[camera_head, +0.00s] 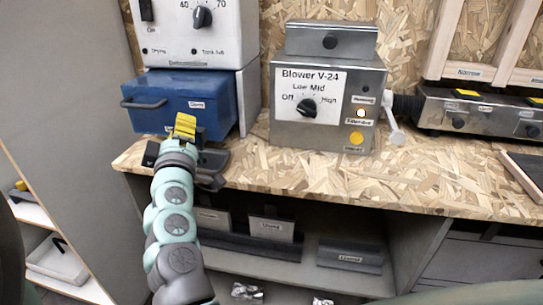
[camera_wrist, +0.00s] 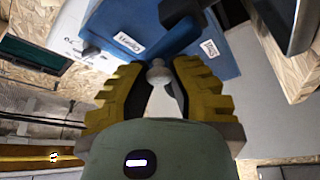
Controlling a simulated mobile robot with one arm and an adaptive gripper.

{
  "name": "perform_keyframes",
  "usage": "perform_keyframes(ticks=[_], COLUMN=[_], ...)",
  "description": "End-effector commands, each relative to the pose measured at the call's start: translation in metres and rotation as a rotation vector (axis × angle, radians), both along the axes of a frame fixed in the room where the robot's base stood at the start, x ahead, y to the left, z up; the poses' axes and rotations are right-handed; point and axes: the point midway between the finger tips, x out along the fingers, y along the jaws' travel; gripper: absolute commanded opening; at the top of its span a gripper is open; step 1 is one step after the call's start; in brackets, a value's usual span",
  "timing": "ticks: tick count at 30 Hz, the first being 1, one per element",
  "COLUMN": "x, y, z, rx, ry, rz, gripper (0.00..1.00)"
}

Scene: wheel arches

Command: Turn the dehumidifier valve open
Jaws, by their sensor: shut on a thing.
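The dehumidifier (camera_head: 190,52) is a white box with a dial, at the upper left of the head view. Its blue tank (camera_head: 158,103) sits below it on the bench and also fills the top of the wrist view (camera_wrist: 122,22). My gripper (camera_head: 185,122) is at the lower front of the tank. In the wrist view its yellow fingers (camera_wrist: 161,85) close around a small grey rounded knob (camera_wrist: 157,72), which appears to be the valve. A blue bar lies just behind the knob. The head view hides the knob behind my gripper, and its turn angle cannot be told.
A metal blower box (camera_head: 322,140) with a dial and a white side lever (camera_head: 393,118) stands to the right on the chipboard bench. A dark handle (camera_head: 146,103) juts from the tank's left front. Labelled bins (camera_head: 272,226) sit on the shelf below. The bench front is clear.

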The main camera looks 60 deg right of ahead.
Motion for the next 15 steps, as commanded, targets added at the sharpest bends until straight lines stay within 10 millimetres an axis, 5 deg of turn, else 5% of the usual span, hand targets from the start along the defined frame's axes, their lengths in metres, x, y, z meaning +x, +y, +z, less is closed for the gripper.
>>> perform_keyframes(ticks=[15], x=[-0.0110], y=[-0.0059], z=[-0.0050], rx=[0.107], ry=[-0.225], rz=[-0.012], gripper=[0.00])
